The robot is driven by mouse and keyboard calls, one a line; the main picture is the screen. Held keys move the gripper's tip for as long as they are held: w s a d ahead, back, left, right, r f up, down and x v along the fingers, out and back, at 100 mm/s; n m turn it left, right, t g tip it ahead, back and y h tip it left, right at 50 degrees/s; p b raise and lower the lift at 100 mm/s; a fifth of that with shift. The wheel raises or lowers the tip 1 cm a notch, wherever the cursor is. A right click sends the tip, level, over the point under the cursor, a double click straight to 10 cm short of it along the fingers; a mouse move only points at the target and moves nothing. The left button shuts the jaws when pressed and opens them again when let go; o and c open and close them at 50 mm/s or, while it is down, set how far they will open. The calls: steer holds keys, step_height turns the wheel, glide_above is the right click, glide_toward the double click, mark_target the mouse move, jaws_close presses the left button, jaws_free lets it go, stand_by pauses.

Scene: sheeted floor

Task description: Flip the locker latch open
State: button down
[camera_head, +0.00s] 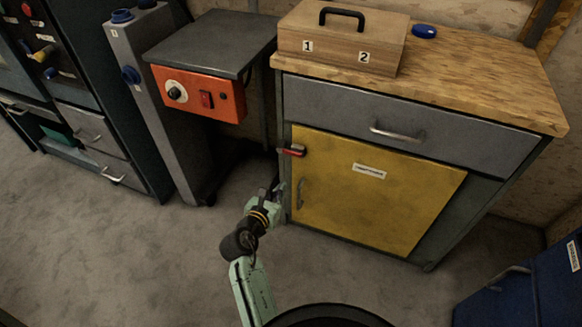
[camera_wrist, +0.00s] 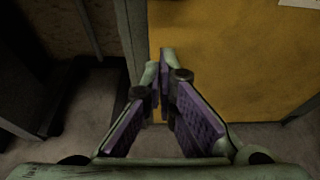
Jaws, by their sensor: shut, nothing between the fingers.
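The locker has a yellow door (camera_head: 372,205) with a white label and a vertical handle near its left edge. The red latch (camera_head: 293,150) sits at the door's upper left edge, lying about level across the edge. My gripper (camera_head: 279,188) is low beside the door's left edge, below the latch and close to the handle (camera_head: 300,193). In the wrist view my gripper (camera_wrist: 160,62) has its fingertips together with nothing between them, in front of the yellow door (camera_wrist: 225,60). The latch does not show in the wrist view. I cannot tell whether the fingers touch the door.
Above the door is a grey drawer (camera_head: 400,125) under a wooden top (camera_head: 480,85) bearing a wooden box (camera_head: 340,45) and a blue object (camera_head: 424,31). An orange control box (camera_head: 200,95) stands left. A blue cabinet (camera_head: 525,290) is at lower right. Floor in front is clear.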

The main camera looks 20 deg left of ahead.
steer(key=x, duration=1)
steer(key=shift+r, duration=0.1)
step_height(320, 180, up, 3)
steer(key=shift+r+p, duration=0.2)
steer(key=shift+p, duration=0.45)
steer(key=shift+r, duration=0.25)
